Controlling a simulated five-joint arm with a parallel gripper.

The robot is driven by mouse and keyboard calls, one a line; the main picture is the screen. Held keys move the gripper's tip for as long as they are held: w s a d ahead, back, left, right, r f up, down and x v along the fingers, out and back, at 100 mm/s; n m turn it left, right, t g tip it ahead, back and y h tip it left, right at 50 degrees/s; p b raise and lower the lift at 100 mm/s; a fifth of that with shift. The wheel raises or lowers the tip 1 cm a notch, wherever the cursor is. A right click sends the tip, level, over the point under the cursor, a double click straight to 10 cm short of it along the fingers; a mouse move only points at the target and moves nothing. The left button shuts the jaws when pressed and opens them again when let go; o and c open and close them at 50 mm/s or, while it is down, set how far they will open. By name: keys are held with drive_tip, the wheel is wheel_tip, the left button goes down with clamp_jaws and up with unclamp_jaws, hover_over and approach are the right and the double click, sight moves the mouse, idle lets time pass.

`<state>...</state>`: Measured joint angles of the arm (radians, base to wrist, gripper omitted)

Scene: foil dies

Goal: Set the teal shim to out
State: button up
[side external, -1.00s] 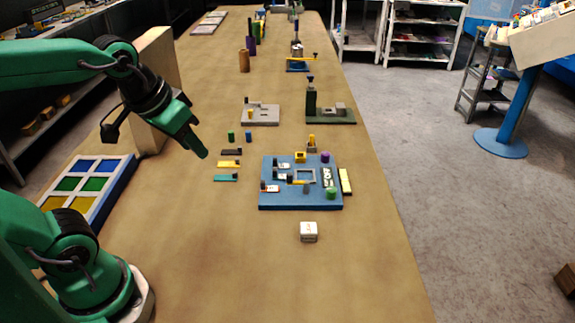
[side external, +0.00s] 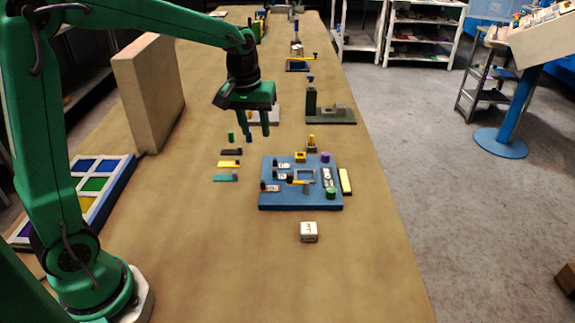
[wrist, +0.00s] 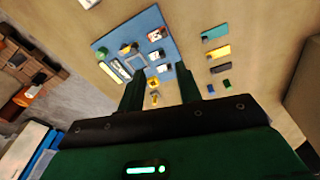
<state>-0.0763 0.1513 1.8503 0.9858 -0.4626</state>
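The teal shim (side external: 226,178) is a small flat teal strip with a dark knob or block at one end. It lies on the tan bench left of the blue plate (side external: 285,202), apart from it. In the wrist view the teal shim (wrist: 216,32) shows at the upper right, beyond my right-hand finger, with the blue plate (wrist: 110,43) to its left. My gripper (side external: 254,134) points down above the bench, behind the shim in the side view. Its two fingers are apart, with nothing held between them in the wrist view (wrist: 160,72).
A yellow strip (side external: 228,165) and a dark strip (side external: 231,152) lie just behind the shim. The plate carries small sliders, a square frame and a green cylinder (side external: 331,193). A white cube (side external: 309,231) stands in front. A tall beige panel (side external: 150,95) stands left.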

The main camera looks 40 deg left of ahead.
sight(274, 170)
drive_tip(key=w+f+n, duration=0.1)
drive_tip(key=w+f, duration=0.1)
drive_tip(key=f, duration=0.1)
drive_tip(key=w+a+f+n+g, duration=0.1)
drive_tip(key=w+f, duration=0.2)
drive_tip(key=w+a+f, duration=0.1)
drive_tip(key=w+f, duration=0.2)
drive_tip(key=f, duration=0.1)
drive_tip(key=shift+a+n+g, duration=0.2)
drive_tip(key=shift+n+g, duration=0.2)
drive_tip(key=shift+s, duration=0.1)
drive_tip(key=shift+f, duration=0.15)
drive_tip(key=shift+f, duration=3.7)
clamp_jaws()
